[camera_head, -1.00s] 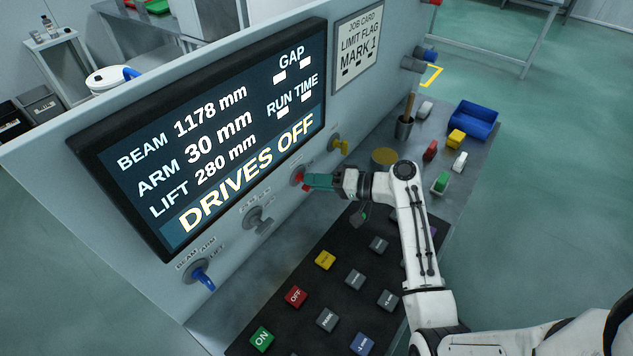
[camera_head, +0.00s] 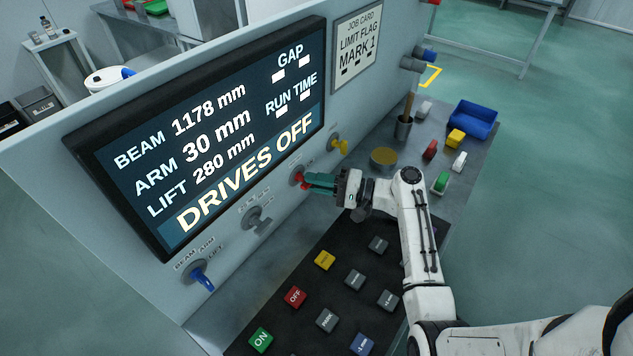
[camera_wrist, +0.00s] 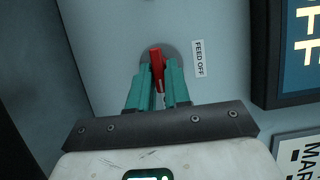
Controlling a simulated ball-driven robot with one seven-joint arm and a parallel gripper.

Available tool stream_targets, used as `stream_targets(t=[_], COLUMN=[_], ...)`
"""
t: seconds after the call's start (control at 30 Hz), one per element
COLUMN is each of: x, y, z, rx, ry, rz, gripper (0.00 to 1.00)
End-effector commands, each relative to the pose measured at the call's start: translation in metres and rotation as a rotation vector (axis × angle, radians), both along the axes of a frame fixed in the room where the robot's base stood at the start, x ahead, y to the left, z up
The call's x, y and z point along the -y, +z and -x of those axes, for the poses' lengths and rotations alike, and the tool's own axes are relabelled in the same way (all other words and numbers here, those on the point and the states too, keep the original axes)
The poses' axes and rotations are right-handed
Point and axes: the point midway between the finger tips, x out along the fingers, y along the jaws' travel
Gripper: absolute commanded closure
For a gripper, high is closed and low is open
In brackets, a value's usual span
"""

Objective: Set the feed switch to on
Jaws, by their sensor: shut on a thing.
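The feed switch is a red lever on a round grey base (camera_head: 297,178) on the panel, just under the right part of the screen. In the wrist view the red lever (camera_wrist: 157,68) lies between the two teal fingers, slightly tilted, with a small label reading FEED OFF (camera_wrist: 198,58) beside it. My gripper (camera_wrist: 158,82) is shut on the lever. The gripper also shows in the head view (camera_head: 310,181), reaching the panel from the right. The fingers hide part of the lever and base.
The screen (camera_head: 205,135) reads DRIVES OFF. Below lies a dark keypad (camera_head: 335,290) with coloured buttons. A blue bin (camera_head: 473,120) and small blocks sit on the shelf behind.

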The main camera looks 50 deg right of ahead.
Motion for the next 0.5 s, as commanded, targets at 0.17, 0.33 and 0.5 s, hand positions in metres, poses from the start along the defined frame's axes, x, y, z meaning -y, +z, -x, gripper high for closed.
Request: stream_targets(t=[0.17,0.33,0.5], x=[0.0007,0.0007,0.0003], y=[-0.0007,-0.0008,-0.0006], z=[0.0,0.0,0.0001], rx=[-0.001,-0.002,-0.001], ry=[-0.003,-0.003,-0.002], rz=[-0.003,-0.001,0.0], gripper=[1.0,0.77,0.62])
